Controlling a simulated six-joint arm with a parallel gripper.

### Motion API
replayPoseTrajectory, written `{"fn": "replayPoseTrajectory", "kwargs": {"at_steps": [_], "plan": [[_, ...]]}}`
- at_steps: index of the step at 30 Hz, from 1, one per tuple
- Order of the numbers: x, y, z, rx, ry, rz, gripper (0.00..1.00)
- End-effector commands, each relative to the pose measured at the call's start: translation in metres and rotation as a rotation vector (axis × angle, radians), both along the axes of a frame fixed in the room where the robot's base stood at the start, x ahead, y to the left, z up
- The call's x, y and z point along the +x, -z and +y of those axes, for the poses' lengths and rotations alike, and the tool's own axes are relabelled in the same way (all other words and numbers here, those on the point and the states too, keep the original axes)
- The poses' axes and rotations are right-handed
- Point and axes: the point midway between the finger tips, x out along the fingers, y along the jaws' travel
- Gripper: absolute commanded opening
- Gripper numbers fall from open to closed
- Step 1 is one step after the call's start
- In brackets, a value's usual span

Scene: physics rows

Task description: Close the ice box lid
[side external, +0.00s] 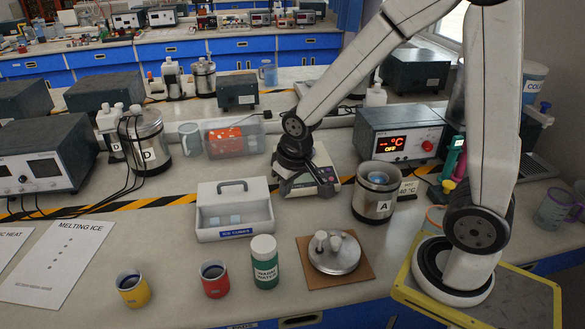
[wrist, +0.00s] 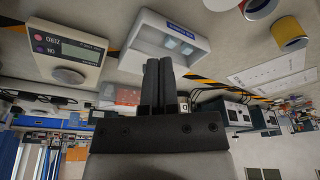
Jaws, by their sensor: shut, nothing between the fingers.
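The white ice box (side external: 206,231) stands on the bench left of centre, labelled on its front. Its lid (side external: 215,193), with a dark handle, stands raised at the back, so the box is open. My gripper (wrist: 159,62) is shut and empty. In the side view my gripper (side external: 292,158) is low, right of and behind the box, apart from it.
A scale (side external: 325,178) sits just beside my gripper. A clear bin with orange contents (side external: 225,138) stands behind the box. Yellow (side external: 133,290) and red (side external: 215,280) cups and a green jar (side external: 264,268) stand in front. A metal pot (side external: 372,205) is to the right.

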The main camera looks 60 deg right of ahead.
Motion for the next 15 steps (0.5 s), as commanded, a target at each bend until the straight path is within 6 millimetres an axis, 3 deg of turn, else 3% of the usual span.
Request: {"fn": "replayPoseTrajectory", "kwargs": {"at_steps": [3, 15], "plan": [[0.035, -0.001, -0.007, -0.002, 0.066, -0.003, 0.00], [0.139, 0.002, -0.036, -0.017, 0.298, -0.028, 0.00]]}}
